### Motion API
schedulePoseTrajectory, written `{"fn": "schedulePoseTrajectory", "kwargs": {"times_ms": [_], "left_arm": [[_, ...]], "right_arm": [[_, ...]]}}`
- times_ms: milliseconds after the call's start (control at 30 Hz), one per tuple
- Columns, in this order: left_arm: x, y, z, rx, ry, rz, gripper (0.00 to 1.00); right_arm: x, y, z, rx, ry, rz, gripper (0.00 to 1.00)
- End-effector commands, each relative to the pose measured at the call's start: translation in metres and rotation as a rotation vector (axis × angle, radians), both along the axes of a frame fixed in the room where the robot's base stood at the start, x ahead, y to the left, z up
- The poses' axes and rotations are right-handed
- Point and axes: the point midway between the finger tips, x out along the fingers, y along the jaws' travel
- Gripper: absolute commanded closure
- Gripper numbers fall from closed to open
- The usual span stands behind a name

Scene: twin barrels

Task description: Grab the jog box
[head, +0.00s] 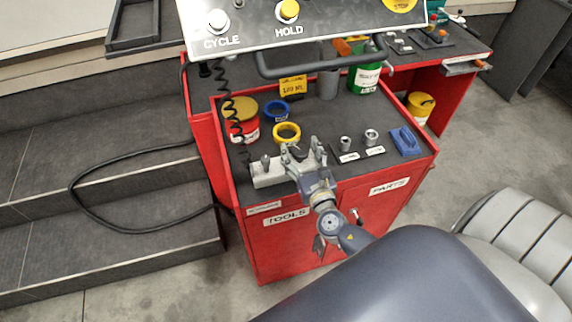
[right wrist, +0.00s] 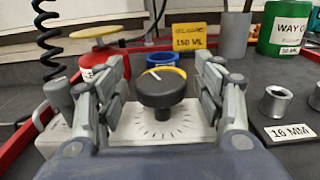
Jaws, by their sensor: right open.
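The jog box (head: 267,173) is a light grey box on the dark top of the red cabinet, with a coiled black cable rising near its left end. In the right wrist view its pale dial face (right wrist: 150,128) carries a black knob (right wrist: 161,88). My right gripper (head: 302,150) is over the right part of the box and hides much of it. In the right wrist view my right gripper (right wrist: 161,70) is open, with one finger on each side of the knob and visible gaps between. My left gripper is not in view.
The red cabinet (head: 232,158) has a raised rim. Yellow (head: 286,133) and blue (head: 277,111) rings, a red can (head: 243,130), metal sockets (head: 371,137) and a blue block (head: 405,141) stand around.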

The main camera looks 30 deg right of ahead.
Motion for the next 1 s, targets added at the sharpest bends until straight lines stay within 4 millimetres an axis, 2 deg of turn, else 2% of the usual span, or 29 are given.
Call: {"fn": "schedulePoseTrajectory", "kwargs": {"times_ms": [300,567,1000], "left_arm": [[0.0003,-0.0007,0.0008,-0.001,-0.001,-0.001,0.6],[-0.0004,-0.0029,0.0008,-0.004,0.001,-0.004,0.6],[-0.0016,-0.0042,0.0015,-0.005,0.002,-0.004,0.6]], "right_arm": [[0.0049,-0.0008,-0.0008,0.001,0.001,0.001,0.4],[0.0048,-0.0009,-0.0006,0.001,0.001,0.001,0.99],[0.0056,-0.0011,0.0043,0.003,-0.006,0.0,1.0]]}}
